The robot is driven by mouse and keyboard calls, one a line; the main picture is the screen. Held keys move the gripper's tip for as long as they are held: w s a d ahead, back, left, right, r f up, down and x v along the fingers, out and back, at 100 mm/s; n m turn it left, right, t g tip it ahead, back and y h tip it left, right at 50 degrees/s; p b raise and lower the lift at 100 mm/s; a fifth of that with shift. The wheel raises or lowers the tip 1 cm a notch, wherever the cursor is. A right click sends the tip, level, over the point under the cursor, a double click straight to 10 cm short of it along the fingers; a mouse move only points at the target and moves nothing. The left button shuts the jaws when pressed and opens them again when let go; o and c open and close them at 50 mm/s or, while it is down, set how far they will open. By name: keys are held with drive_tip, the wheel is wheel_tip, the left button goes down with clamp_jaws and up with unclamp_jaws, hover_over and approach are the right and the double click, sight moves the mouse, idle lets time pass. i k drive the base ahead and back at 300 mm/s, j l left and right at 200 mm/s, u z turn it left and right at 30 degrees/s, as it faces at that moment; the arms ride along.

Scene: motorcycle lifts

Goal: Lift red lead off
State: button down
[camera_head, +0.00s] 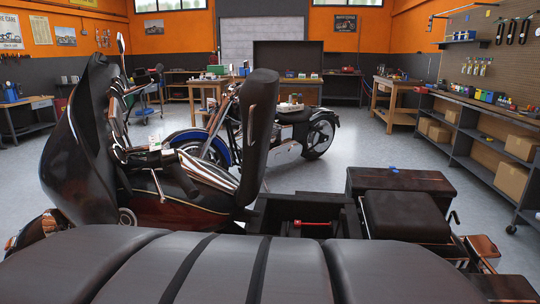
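A small red bar-like part (312,223), which may be the red lead, lies in a dark open bay (275,212) of the near motorcycle. It is too small to tell what it is fixed to. A black padded seat-like piece (256,135) stands upright just left of the bay. The near motorcycle (85,150), with dark fairing and handlebars, fills the left side. My gripper is not in view, so its state does not show.
A dark ribbed surface (200,270) fills the foreground. A black box (405,180) with a small blue item (393,169) sits right of the bay. Another motorcycle (293,133) stands behind. Shelving (470,140) lines the right wall. Grey floor is open between.

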sight(297, 224)
drive_tip(key=k+z, duration=0.2)
drive_tip(key=i+u, duration=0.35)
drive_tip(key=i+l+u, duration=0.65)
drive_tip(key=i+j, duration=0.1)
drive_tip(key=i, duration=0.05)
